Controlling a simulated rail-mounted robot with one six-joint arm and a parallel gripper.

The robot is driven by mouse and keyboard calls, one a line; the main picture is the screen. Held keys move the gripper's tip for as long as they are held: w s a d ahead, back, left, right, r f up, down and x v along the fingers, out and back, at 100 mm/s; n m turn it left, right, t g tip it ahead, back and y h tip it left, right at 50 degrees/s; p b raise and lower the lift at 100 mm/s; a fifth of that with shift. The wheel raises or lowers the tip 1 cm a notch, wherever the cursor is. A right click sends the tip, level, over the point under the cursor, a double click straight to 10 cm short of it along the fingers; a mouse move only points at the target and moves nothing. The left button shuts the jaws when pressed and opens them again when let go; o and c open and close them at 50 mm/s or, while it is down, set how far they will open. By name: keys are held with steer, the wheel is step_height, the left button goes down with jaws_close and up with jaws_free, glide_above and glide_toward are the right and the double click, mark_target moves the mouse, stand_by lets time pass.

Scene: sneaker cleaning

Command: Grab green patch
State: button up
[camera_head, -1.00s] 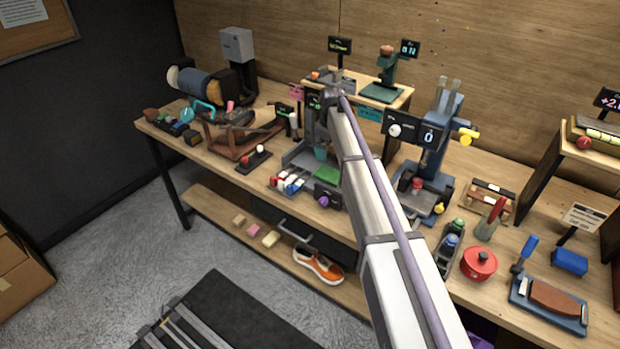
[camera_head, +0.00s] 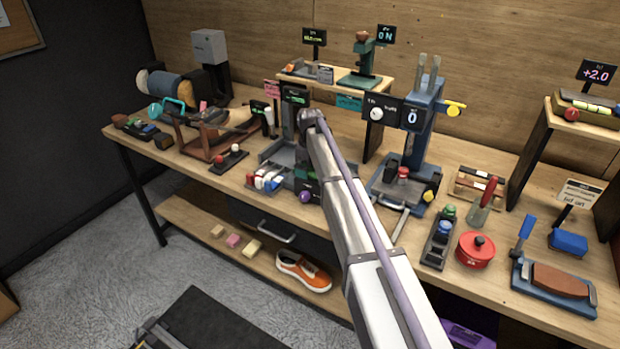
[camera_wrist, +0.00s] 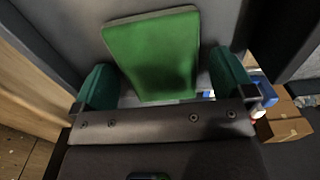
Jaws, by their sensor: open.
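The green patch (camera_wrist: 152,45) is a flat, slightly tilted rectangle in the wrist view, lying over a grey surface. My gripper (camera_wrist: 165,76) is open, with one green finger on each side of the patch's near end. The patch's near end lies between the fingers, with a gap visible on both sides. I cannot tell its exact height relative to the fingers. In the head view my arm hides most of the patch and the gripper tips.
The grey press station (camera_head: 278,153) stands around my arm's end. A row of coloured pieces (camera_head: 265,181) and a purple knob (camera_head: 306,196) are at its front. A blue press (camera_head: 424,138) stands close on the right. An orange sneaker (camera_head: 303,271) lies on the lower shelf.

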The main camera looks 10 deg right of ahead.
steer(key=shift+r, duration=0.1)
steer(key=c, duration=1)
